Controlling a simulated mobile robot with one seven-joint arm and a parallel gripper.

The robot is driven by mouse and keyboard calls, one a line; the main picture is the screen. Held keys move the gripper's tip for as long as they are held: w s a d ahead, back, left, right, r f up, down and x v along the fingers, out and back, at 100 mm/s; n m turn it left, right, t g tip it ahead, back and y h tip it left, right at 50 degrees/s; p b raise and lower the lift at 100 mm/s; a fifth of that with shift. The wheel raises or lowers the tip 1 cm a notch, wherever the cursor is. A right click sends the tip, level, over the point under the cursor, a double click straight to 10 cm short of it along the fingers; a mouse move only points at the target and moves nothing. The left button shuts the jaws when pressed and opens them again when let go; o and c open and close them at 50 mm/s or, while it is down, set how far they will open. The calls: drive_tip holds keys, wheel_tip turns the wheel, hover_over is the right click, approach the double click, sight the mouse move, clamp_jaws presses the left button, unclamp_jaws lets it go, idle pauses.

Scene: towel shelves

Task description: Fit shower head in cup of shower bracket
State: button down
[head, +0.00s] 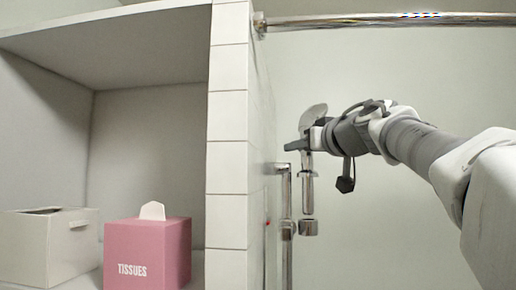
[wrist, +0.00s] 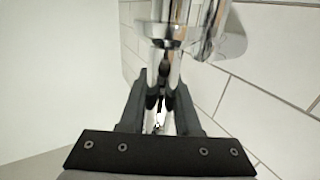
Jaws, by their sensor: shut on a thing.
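The chrome shower head (head: 314,116) is in my gripper (head: 304,144), its round head above the jaws and its handle (head: 308,190) hanging down roughly upright. The chrome cup (head: 309,228) of the shower bracket is directly below the handle's lower end, with what looks like a small gap; I cannot tell how well they line up in depth. The bracket's vertical pipe (head: 287,205) is just left of the handle. In the wrist view, my gripper (wrist: 165,105) is shut on a shiny part of the shower head, and chrome parts show above the fingers.
A white tiled wall (head: 228,150) stands left of the bracket, close to my gripper. Left of it are shelves with a pink tissue box (head: 147,250) and a pale bin (head: 50,245). A chrome rail (head: 390,20) runs across the top. Space below my arm is clear.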

sight(307, 173)
drive_tip(key=shift+f+b, duration=0.75)
drive_tip(key=shift+f, duration=0.65)
idle(0.5)
drive_tip(key=c, duration=0.5)
unclamp_jaws()
drive_tip(key=shift+d, duration=0.15)
drive_tip(key=shift+c, duration=0.2)
drive_tip(key=shift+f, duration=0.1)
